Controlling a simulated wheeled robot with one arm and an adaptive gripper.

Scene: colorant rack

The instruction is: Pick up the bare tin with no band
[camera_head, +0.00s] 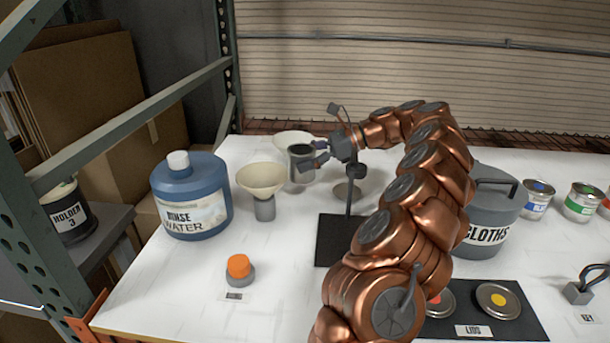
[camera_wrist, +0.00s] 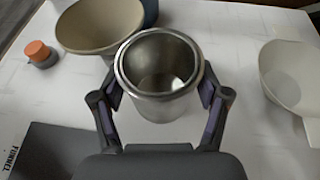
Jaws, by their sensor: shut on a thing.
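The bare tin (camera_wrist: 160,103) is a plain silver open can with no band, and it looks empty in the wrist view. My gripper (camera_wrist: 160,92) is shut on it, with a finger on each side of the tin. In the head view my gripper (camera_head: 317,154) holds the tin (camera_head: 300,168) upright, apparently above the table, between two cream funnels. The tin's underside is hidden. Two banded tins, one blue (camera_head: 537,200) and one green (camera_head: 581,203), stand at the far right.
A cream funnel (camera_head: 261,180) stands left of the tin, beside the blue rinse water jug (camera_head: 191,197). Another pale funnel (camera_head: 293,138) is behind. A stand on a black base (camera_head: 335,240) is close by. The cloths container (camera_head: 487,205) and lids mat (camera_head: 515,325) lie right.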

